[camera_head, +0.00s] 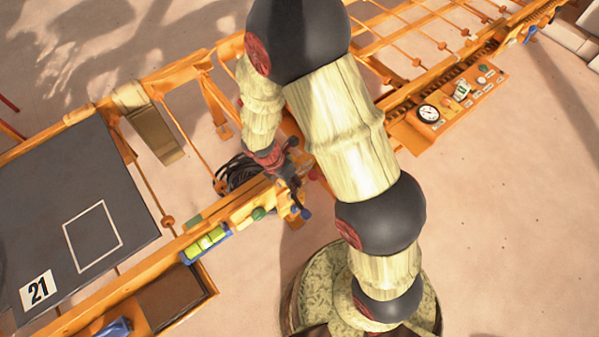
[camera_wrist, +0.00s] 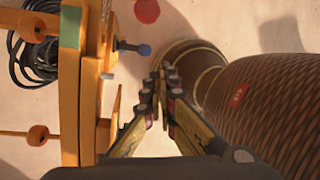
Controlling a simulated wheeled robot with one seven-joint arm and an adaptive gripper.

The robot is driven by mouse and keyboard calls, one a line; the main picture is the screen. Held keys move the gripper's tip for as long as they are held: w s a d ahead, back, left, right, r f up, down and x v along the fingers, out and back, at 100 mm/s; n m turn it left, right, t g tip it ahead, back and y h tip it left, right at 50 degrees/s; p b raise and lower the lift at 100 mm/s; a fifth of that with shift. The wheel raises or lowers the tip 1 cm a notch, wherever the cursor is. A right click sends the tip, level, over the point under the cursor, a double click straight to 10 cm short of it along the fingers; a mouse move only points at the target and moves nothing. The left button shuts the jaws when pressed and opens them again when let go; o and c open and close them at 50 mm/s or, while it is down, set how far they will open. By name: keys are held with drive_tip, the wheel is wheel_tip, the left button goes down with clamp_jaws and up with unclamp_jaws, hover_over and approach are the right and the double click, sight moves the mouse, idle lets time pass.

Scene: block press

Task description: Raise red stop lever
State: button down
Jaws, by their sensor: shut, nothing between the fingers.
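A red round knob (camera_wrist: 147,11) shows at the top of the wrist view, partly cut off by the frame edge. I cannot make out a lever arm on it. A red spot (camera_head: 313,174) beside my arm in the head view may be the same knob. My gripper (camera_wrist: 165,80) is shut and empty, its fingertips together below the red knob and apart from it. In the head view my gripper (camera_head: 289,172) is at the orange frame's edge, partly hidden by my arm.
A blue-tipped dark rod (camera_wrist: 143,50) sticks out from the orange frame (camera_wrist: 70,100), just left of my fingertips. A coiled black cable (camera_head: 240,172) lies behind the frame. A control panel with a dial (camera_head: 429,113) is at right. Floor at far right is clear.

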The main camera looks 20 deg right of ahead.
drive_tip(key=shift+w+a+n, duration=0.15)
drive_tip(key=shift+w+n, duration=0.1)
drive_tip(key=shift+n, duration=0.85)
drive_tip(key=shift+f, duration=0.15)
drive_tip(key=w+b+x, duration=0.1)
drive_tip(key=b+x, duration=0.4)
drive_tip(key=x, duration=0.5)
drive_tip(key=shift+w+d+r+b, duration=0.4)
drive_tip(key=shift+w+d+r, duration=0.45)
drive_tip(key=shift+d+r, duration=0.2)
drive_tip(key=shift+d, duration=0.1)
drive_tip(key=shift+w+d+r+y+p, duration=0.1)
drive_tip(key=shift+d+r+y+p, duration=0.2)
drive_tip(key=shift+p, duration=0.95)
